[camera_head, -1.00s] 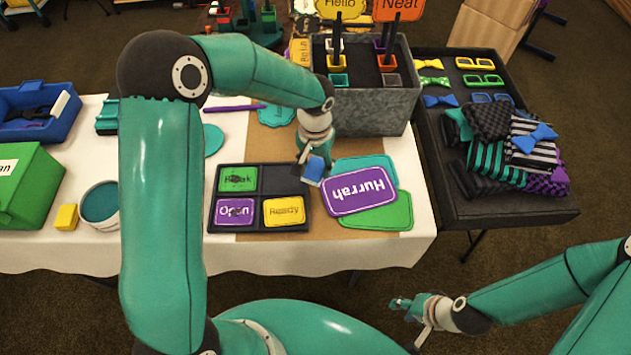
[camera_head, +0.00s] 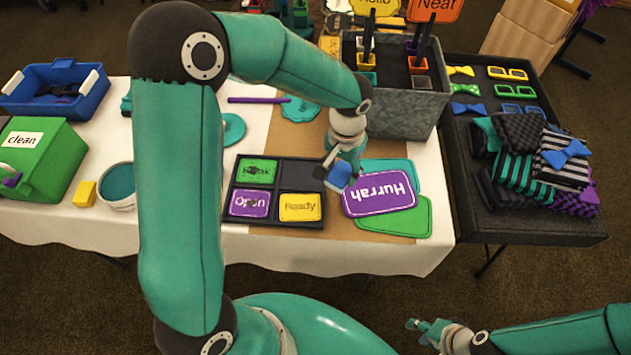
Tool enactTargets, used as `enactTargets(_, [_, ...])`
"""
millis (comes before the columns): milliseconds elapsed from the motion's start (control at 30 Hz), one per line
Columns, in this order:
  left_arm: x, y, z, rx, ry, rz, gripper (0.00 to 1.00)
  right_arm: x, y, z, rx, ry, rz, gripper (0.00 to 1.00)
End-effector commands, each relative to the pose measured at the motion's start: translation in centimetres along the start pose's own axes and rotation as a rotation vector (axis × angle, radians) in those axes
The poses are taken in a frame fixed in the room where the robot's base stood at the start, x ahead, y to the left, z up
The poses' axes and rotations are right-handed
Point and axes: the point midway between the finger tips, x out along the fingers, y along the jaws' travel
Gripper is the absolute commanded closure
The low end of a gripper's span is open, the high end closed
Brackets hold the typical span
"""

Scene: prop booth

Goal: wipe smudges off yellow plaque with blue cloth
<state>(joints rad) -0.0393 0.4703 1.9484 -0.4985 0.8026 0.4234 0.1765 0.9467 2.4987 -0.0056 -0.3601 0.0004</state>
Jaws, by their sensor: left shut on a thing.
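The yellow plaque (camera_head: 300,207), lettered "Ready", lies in the front right compartment of a dark tray (camera_head: 302,178). Its lettering looks greyish; smudges on it are too small to tell clearly. My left gripper (camera_head: 336,170) is shut on the blue cloth (camera_head: 341,173), which shows as a small blue patch. It is above the tray's right edge, behind and right of the yellow plaque and apart from it. A purple plaque (camera_head: 249,204) and a green plaque (camera_head: 256,172) with dark marks lie in the left compartments. My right gripper (camera_head: 420,327) is low at the front, off the table.
A purple "Hurrah" sign (camera_head: 380,194) lies on teal and green signs right of the tray. A grey bin (camera_head: 408,112) stands behind.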

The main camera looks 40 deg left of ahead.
Motion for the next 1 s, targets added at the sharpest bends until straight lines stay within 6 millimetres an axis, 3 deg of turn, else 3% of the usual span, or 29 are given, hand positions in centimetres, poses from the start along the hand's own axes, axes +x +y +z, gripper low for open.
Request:
enactTargets(100, [-0.3,-1.4,3.0,-0.016,0.004,0.000,0.80,1.7,0.6,0.0,0.000,0.000,0.000,0.60])
enactTargets(300, [-0.8,-2.4,6.0,-0.026,0.000,-0.001,0.80,2.5,0.9,0.0,0.000,0.000,0.000,0.60])
enactTargets(467, [-0.2,-2.4,6.2,-0.027,-0.001,-0.001,0.80,3.0,1.1,0.0,0.000,0.000,0.000,0.60])
enactTargets(1000, [4.6,-2.4,6.2,-0.026,0.000,-0.001,0.80,6.4,2.3,0.0,0.000,0.000,0.000,0.60])
